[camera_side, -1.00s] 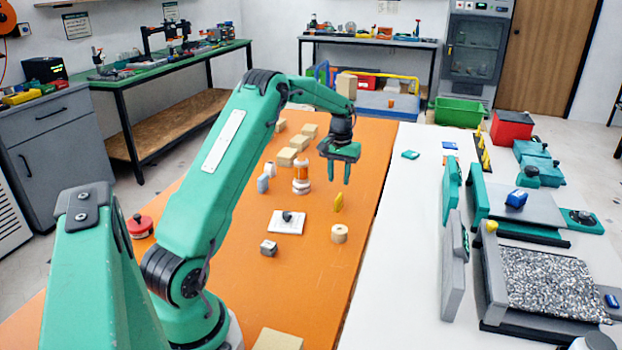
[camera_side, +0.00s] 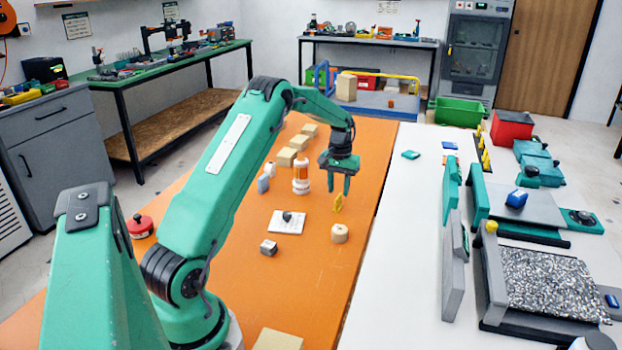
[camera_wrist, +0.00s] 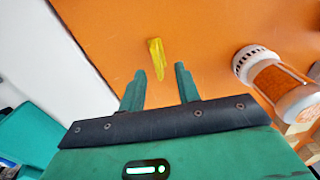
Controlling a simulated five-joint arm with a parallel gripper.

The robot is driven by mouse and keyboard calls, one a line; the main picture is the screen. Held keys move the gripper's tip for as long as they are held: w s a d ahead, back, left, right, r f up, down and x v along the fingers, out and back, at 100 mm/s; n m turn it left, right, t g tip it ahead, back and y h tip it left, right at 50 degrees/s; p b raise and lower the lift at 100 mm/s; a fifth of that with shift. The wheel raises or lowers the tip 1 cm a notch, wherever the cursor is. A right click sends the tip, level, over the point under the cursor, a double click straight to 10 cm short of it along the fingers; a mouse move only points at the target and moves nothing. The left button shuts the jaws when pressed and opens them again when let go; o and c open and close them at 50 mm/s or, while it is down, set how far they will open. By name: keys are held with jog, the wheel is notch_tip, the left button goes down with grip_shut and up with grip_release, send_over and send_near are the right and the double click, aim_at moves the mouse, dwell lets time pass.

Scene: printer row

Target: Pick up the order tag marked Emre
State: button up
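A small yellow tag (camera_side: 337,203) stands on the orange table; it also shows in the wrist view (camera_wrist: 156,58). No name can be read on it. My gripper (camera_side: 339,192) points down close above the tag in the side view, fingers apart and nothing held. In the wrist view the tag lies just beyond the gap between my fingertips (camera_wrist: 160,70). A pale blue piece (camera_side: 263,184) stands farther left; its marking is too small to read.
An orange-and-white bottle (camera_side: 300,180) stands just left of my gripper. A tan roll (camera_side: 340,233) is just in front of the tag. A white card with a dark knob (camera_side: 288,222), a grey cube (camera_side: 268,248) and several tan blocks (camera_side: 286,156) are on the table.

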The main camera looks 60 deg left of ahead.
aim_at(339, 195)
jog(key=shift+w+d+f, duration=0.1)
jog(key=shift+d+f, duration=0.05)
jog(key=shift+f, duration=1.9)
grip_shut()
